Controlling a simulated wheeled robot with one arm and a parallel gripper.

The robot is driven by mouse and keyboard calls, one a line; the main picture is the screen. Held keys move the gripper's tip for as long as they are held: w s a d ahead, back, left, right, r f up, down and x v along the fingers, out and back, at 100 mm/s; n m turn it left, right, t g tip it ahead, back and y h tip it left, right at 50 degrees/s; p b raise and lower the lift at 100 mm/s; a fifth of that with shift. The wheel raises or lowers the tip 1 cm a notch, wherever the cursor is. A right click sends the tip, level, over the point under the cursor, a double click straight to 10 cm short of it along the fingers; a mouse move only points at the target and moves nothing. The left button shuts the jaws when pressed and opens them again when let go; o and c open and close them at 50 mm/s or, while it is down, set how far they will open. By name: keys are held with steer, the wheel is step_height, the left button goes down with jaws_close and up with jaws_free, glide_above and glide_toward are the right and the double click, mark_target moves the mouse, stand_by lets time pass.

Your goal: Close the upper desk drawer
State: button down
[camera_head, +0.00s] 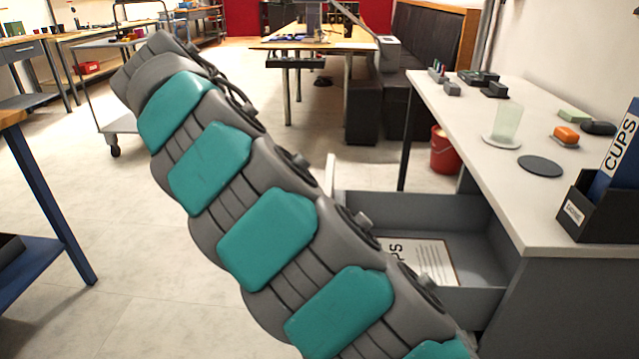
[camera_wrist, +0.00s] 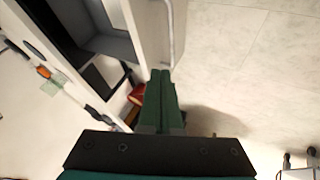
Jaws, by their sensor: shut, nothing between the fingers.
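The upper desk drawer (camera_head: 416,207) is pulled out from the white-topped desk (camera_head: 480,130) in the head view. It is a grey box with a printed sheet (camera_head: 425,258) inside. In the wrist view the open drawer (camera_wrist: 112,45) is at the top, with its pale front panel (camera_wrist: 150,35) and a bar handle (camera_wrist: 172,38). My gripper (camera_wrist: 161,74) is shut and empty, its green fingers pointing up the picture. The fingertips appear close to the end of the drawer front; I cannot tell whether they touch. In the head view my arm hides part of the drawer, and my gripper does not show.
On the desk stand a glass (camera_head: 507,124), a dark round disc (camera_head: 540,166), an orange item (camera_head: 565,135) and a black holder (camera_head: 590,215). A red bucket (camera_head: 445,152) is on the floor behind the drawer. The floor left of the drawer front is clear in the head view.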

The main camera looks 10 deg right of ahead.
steer(key=x, duration=0.7)
steer(key=d+p+x, duration=0.1)
steer(key=x, duration=0.2)
steer(key=shift+s+d, duration=0.15)
steer(key=shift+s, duration=0.05)
steer(key=shift+s+d+f, duration=0.1)
steer(key=shift+s+d, duration=0.05)
steer(key=shift+d, duration=0.35)
steer(key=shift+s+d+f, duration=0.1)
steer(key=shift+s+d, duration=0.05)
steer(key=shift+d, duration=0.4)
steer(key=s+d, duration=0.3)
steer(key=d, duration=0.7)
steer(key=s+d, duration=0.3)
steer(key=d, duration=0.6)
steer(key=s+d, duration=0.3)
steer(key=d, duration=0.7)
steer(key=shift+s+d, duration=0.35)
